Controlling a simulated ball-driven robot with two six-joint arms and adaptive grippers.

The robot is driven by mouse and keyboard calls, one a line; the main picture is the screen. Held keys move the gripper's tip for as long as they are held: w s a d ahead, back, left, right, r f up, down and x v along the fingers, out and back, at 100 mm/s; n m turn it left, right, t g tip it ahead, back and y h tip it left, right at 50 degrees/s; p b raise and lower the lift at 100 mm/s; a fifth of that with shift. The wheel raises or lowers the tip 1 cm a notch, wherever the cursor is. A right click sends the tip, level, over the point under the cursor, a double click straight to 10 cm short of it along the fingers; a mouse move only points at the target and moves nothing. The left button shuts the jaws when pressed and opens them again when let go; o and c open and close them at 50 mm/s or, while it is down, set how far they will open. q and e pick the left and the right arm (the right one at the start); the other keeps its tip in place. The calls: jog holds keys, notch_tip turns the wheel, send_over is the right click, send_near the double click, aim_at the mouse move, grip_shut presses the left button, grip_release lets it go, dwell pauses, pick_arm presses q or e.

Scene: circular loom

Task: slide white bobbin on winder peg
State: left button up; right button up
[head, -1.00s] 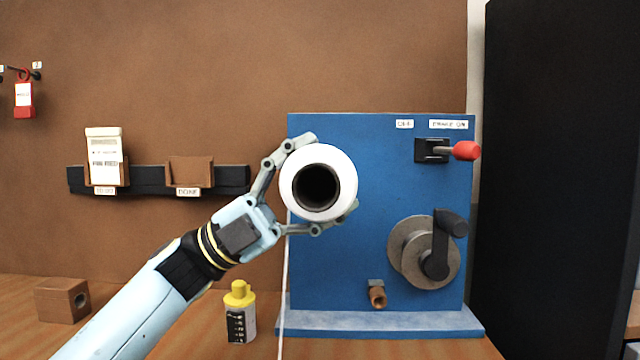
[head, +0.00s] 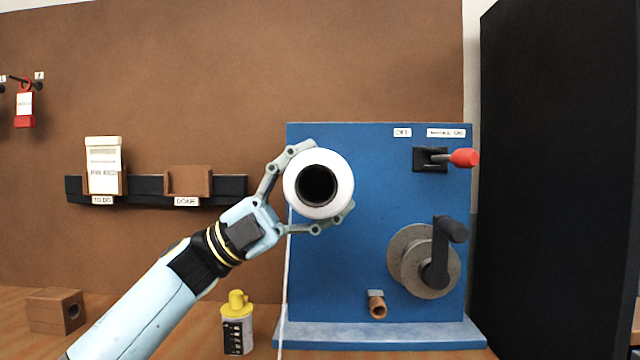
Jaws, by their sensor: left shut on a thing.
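The white bobbin (head: 337,201) is held end-on, with its round flange and dark bore facing me. My left gripper (head: 322,190) is shut on it, one finger at its upper left and one at its lower right. The bobbin is in front of the upper left of the blue winder panel (head: 385,185). A white thread (head: 286,285) hangs down from near the gripper. The winder peg is not visible; the bobbin may hide it. I cannot tell how far the bobbin is from the panel. My right gripper is not in view.
The panel carries a red-tipped lever (head: 463,158), a crank wheel (head: 424,262) and a copper-coloured tube (head: 377,307). A yellow-capped bottle (head: 237,325) and a wooden block (head: 55,311) stand on the bench. A rack (head: 150,189) hangs on the wall. A black cabinet (head: 560,180) is at right.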

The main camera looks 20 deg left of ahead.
pick_arm(q)
jog(key=shift+w, duration=0.2)
jog(key=shift+w+a, duration=0.1)
jog(key=shift+w, duration=0.05)
jog(key=o, duration=1.8)
jog(key=shift+o, duration=0.2)
jog(key=shift+a+f, duration=0.4)
jog(key=v, duration=1.1)
